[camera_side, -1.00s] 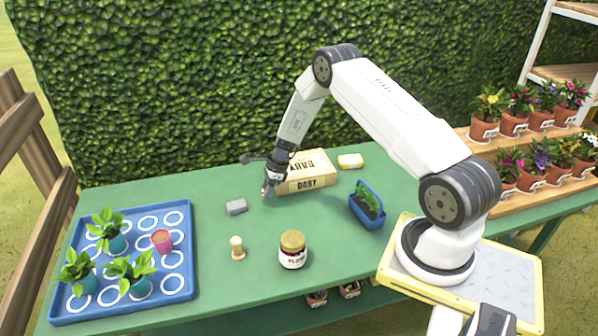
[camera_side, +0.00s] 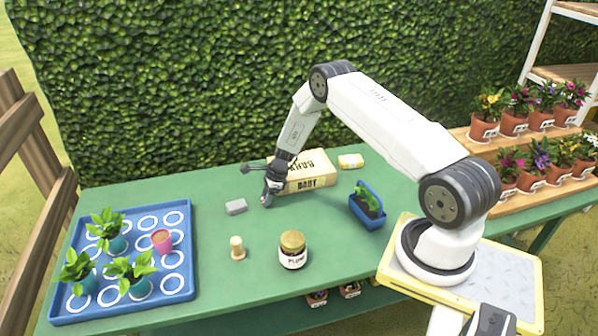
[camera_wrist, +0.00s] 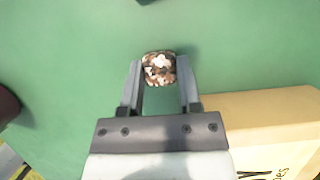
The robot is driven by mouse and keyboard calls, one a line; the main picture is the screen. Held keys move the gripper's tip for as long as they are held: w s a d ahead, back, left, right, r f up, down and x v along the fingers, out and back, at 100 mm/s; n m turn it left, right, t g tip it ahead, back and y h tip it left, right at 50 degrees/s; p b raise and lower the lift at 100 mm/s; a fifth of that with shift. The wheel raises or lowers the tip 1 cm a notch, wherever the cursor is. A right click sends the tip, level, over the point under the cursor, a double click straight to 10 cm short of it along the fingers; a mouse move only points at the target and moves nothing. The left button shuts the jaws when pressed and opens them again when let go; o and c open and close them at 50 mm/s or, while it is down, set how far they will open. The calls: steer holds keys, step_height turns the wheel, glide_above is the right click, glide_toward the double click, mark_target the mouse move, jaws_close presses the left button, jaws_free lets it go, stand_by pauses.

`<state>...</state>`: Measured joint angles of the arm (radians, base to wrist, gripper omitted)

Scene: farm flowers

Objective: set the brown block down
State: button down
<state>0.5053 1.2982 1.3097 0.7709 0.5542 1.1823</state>
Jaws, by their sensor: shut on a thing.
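The brown block (camera_wrist: 159,68) shows in the wrist view as a small speckled brown and white piece between my fingertips. My gripper (camera_side: 268,198) is shut on it, low over the green table (camera_side: 200,195), just left of the cream box. The wrist view shows both fingers of my gripper (camera_wrist: 160,80) along the block's sides. In the side view the block is too small and hidden by the fingers to make out. I cannot tell whether its underside touches the table.
A cream box (camera_side: 305,175) lies close to the right of my gripper. A blue tray (camera_side: 187,215) with potted plants is at left.

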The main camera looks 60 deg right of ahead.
steer(key=shift+f, duration=0.15)
steer(key=shift+c, duration=1.5)
jaws_free()
steer(key=v, duration=1.2)
steer(key=shift+r, duration=0.2)
